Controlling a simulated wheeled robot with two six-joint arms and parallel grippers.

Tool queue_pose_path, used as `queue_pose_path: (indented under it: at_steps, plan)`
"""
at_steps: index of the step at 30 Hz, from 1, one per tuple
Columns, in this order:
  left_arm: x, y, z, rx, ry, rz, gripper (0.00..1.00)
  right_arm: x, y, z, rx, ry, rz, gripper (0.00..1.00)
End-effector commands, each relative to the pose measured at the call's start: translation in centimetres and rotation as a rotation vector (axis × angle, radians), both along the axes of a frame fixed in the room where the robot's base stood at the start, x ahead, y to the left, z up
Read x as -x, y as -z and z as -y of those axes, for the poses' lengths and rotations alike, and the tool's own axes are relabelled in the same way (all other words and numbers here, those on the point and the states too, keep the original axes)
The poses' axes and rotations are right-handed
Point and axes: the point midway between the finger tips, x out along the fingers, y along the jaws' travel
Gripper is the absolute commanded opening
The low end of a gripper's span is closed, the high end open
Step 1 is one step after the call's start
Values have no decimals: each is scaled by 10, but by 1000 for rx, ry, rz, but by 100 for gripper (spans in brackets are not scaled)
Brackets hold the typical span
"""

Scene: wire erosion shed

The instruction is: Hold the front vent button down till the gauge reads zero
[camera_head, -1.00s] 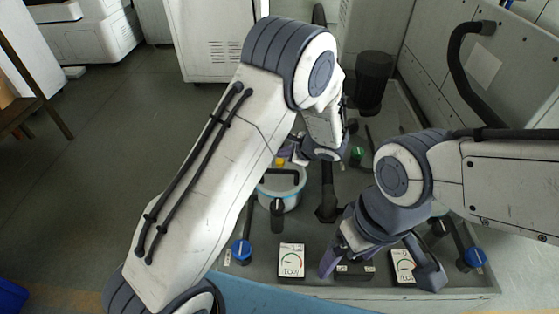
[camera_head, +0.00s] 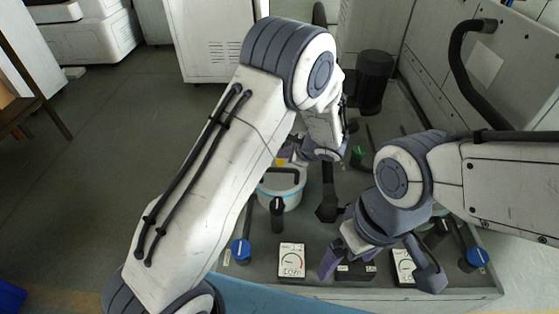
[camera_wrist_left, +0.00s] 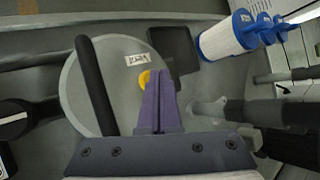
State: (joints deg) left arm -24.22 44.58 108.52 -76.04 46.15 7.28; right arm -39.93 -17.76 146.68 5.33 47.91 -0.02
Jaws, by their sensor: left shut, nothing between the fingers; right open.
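A round grey-lidded pot (camera_head: 287,197) with a black handle bar stands in the tray. On its lid, a yellow button (camera_wrist_left: 144,80) sits beside a small white label (camera_wrist_left: 137,60). The button also shows in the head view (camera_head: 281,162). My left gripper (camera_wrist_left: 153,74) is shut and empty, its purple fingertips over the button and partly hiding it. I cannot tell how far it is pressed. A white gauge (camera_head: 291,261) stands at the tray's front; its lettering is too small to read surely. My right gripper (camera_head: 380,268) is open near the front edge.
A black block with white labels (camera_head: 355,271) and a second gauge (camera_head: 403,267) lie by my right gripper. Blue-topped valves (camera_head: 241,250) (camera_head: 477,257) stand at either side. A black cylinder (camera_head: 373,82) stands at the back.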

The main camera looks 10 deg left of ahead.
Motion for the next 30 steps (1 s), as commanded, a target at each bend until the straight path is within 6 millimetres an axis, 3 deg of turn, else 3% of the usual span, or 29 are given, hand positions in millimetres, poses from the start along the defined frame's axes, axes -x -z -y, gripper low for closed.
queue_pose_path:
  at_steps: [30]
  plan:
    - [0,9,0,0,0,0,0,0,10,0,0,0,0,94]
